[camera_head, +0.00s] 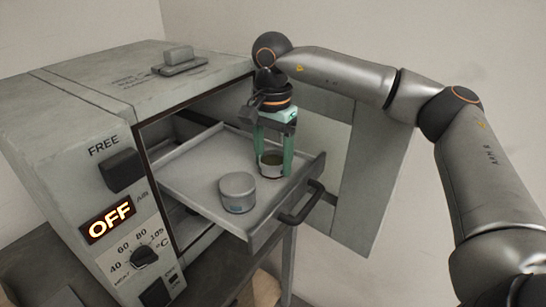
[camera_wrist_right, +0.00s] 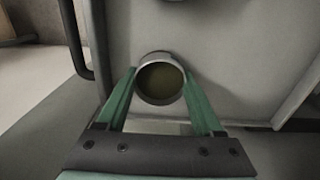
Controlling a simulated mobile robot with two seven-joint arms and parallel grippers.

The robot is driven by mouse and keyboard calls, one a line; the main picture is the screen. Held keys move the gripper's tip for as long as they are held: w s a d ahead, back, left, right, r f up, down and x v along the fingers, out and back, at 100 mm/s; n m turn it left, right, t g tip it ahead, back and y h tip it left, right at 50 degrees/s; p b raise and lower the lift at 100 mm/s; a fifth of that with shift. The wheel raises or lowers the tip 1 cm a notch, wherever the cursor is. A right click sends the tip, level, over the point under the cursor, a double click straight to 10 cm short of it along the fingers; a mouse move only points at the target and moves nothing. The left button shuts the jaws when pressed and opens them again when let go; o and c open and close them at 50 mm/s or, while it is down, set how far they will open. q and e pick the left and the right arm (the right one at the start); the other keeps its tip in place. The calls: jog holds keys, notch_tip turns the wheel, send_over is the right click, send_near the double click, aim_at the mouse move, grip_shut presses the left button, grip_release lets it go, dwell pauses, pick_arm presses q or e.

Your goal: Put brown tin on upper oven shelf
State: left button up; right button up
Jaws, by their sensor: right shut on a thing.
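The brown tin (camera_head: 271,160) is a small round tin with a pale rim and a brownish top. My right gripper (camera_head: 272,170) points down with its green fingers shut on it, one on each side. In the right wrist view the tin (camera_wrist_right: 160,80) shows between the fingertips. It is over the front right part of the pulled-out upper oven shelf (camera_head: 193,172); I cannot tell whether it touches the shelf. My left gripper is not in view.
A grey lidded tin (camera_head: 237,192) stands on the shelf, left of the brown tin. The shelf has a dark handle (camera_head: 300,204) at its front. The oven door (camera_head: 365,180) stands open at right. The oven display (camera_head: 108,219) reads OFF. The shelf's rear is clear.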

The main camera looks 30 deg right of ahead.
aim_at(273, 163)
jog(key=shift+f, duration=0.1)
jog(key=o, duration=1.4)
jog(key=shift+r, duration=3.9)
